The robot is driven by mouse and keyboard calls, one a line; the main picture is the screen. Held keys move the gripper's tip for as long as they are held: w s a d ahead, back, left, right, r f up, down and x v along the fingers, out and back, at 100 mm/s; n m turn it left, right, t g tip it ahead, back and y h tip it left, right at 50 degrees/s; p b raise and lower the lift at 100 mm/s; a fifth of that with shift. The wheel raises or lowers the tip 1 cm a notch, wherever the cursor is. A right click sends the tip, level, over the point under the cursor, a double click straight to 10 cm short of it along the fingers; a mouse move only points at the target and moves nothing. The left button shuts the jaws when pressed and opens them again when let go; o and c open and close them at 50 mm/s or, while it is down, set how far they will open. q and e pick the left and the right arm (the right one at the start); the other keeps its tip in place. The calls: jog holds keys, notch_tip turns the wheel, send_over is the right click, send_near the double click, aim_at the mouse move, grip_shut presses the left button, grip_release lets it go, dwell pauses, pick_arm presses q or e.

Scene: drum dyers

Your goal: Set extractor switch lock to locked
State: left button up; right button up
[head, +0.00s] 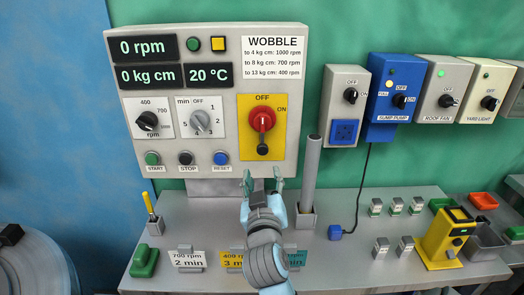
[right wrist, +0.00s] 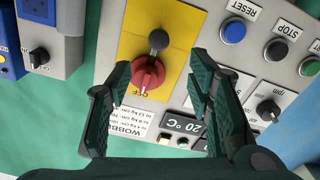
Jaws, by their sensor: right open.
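The extractor switch is a red rotary knob (head: 262,119) on a yellow plate (head: 279,149) marked OFF and ON, on the grey control panel. Its handle looks vertical, in line with OFF. A dark round-ended piece (head: 262,149) sits at the knob's lower side; it looks like the lock, but its state cannot be told. In the right wrist view the view is upside down, with the red knob (right wrist: 148,76) and dark piece (right wrist: 158,40) between the fingers. My right gripper (head: 263,178) is open and empty, just below the panel, apart from the switch. My left gripper is not in view.
START, STOP and RESET buttons (head: 221,158) line the panel's lower edge. A grey upright tube (head: 310,175) stands right of my gripper. Other switch boxes (head: 396,95) are on the right wall. Labelled cards (head: 188,259) and a yellow device (head: 446,238) stand on the bench.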

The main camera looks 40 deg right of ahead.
aim_at(263, 151)
jog(key=x, duration=1.3)
jog(key=shift+w+d, duration=0.15)
jog(key=shift+d, duration=0.15)
jog(key=shift+c, duration=0.2)
grip_shut()
